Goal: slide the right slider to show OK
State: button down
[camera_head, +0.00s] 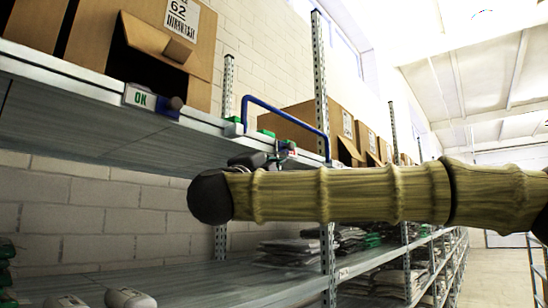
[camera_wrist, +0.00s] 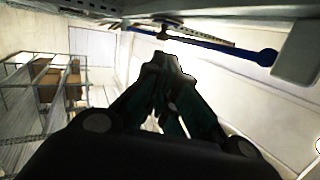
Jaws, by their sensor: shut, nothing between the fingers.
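On the shelf edge in the head view, a white label reading OK (camera_head: 140,98) in green sits at the left, with a dark round knob (camera_head: 176,103) on a blue piece beside it. Further right, a small green and white piece (camera_head: 288,146) sits near the foot of a blue bar. My gripper (camera_head: 265,160) is just below that shelf edge, partly hidden behind my arm. In the wrist view, my gripper's fingers (camera_wrist: 162,60) are together and empty, below the blue bar (camera_wrist: 215,45). I cannot tell whether they touch anything. No second label can be read.
Cardboard boxes (camera_head: 150,45) stand on the upper shelf (camera_head: 60,75). The blue bar (camera_head: 285,108) rises above its edge, near a metal post (camera_head: 321,70). Folded packs (camera_head: 290,250) lie on the lower shelf. The aisle at the far right looks open.

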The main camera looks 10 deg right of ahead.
aim_at(291, 149)
jog(key=p+x, duration=0.4)
jog(key=x, duration=0.7)
jog(key=shift+w+d+p, duration=0.1)
jog(key=shift+w+p, duration=0.05)
jog(key=shift+p, duration=0.2)
